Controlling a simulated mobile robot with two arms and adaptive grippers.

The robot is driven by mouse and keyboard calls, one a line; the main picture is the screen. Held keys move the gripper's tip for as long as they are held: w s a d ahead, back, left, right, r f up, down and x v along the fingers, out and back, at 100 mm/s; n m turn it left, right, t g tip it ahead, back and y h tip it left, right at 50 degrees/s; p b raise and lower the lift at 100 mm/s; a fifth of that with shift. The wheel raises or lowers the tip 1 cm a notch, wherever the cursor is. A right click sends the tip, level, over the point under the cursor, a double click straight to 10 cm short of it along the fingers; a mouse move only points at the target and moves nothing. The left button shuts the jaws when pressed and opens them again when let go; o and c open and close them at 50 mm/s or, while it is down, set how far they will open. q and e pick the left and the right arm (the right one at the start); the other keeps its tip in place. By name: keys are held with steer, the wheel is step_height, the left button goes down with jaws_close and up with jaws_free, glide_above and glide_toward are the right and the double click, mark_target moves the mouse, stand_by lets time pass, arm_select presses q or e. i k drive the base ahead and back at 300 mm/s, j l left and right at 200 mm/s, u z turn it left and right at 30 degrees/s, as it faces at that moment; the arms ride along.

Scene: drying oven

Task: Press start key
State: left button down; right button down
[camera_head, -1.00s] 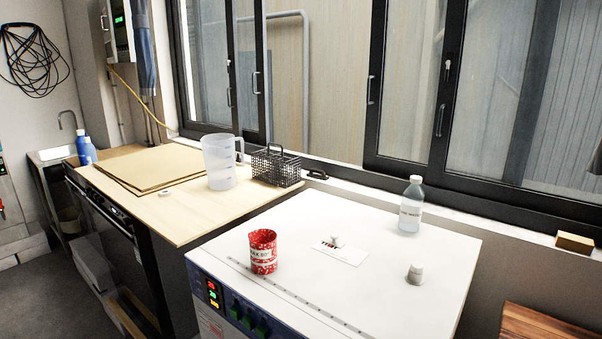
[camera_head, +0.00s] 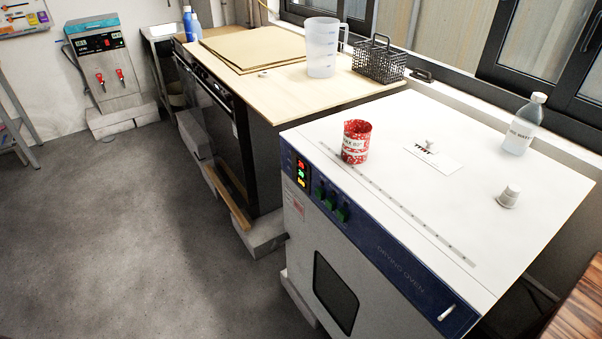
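The drying oven (camera_head: 375,265) is a white box with a dark blue front panel, in the lower right of the head view. At the panel's left end is a small display (camera_head: 301,172) with red, green and yellow readouts. Several green keys (camera_head: 331,203) sit just right of the display. I cannot read which of them is the start key. A dark window shows in the oven's front, and a light handle (camera_head: 447,313) sits at the panel's right end. Neither of my grippers shows in the view.
The grey floor (camera_head: 130,230) in front is clear.

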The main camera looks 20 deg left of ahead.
mark_target(341, 214)
steer(key=k+j+u, duration=0.25)
steer(key=k+j, duration=0.45)
steer(key=k, duration=0.1)
